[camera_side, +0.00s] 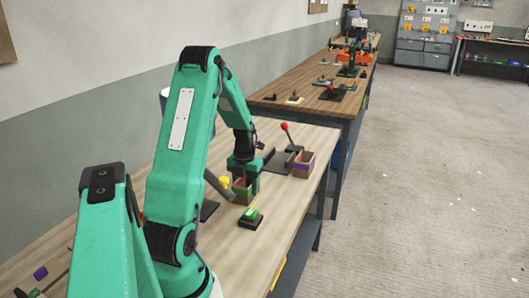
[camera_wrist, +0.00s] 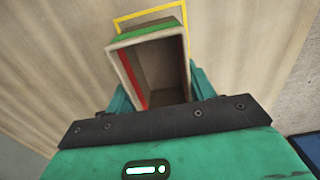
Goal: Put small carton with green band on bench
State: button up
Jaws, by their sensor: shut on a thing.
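The small carton with the green band is open-topped and brown. In the wrist view the carton (camera_wrist: 150,45) is tilted in the picture, with a green strip along its far side and a red strip inside on the left. My gripper (camera_wrist: 160,92) has a teal finger on either side of it and is shut on it. In the side view my gripper (camera_side: 244,178) points down at the carton (camera_side: 241,193) over the bench (camera_side: 225,240). Whether the carton's bottom touches the bench cannot be told. A yellow outline (camera_wrist: 150,13) on the bench shows just beyond the carton.
A black block with a green top (camera_side: 250,216) lies in front of the carton. A purple-banded carton (camera_side: 303,166) and a red-knobbed lever (camera_side: 287,132) stand behind to the right. A yellow knob (camera_side: 224,182) is close on the left.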

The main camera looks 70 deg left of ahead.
jog(key=shift+f, duration=0.1)
jog(key=o, duration=1)
notch_tip(320, 180, up, 12)
jog(key=shift+r, duration=0.15)
dwell(0.7)
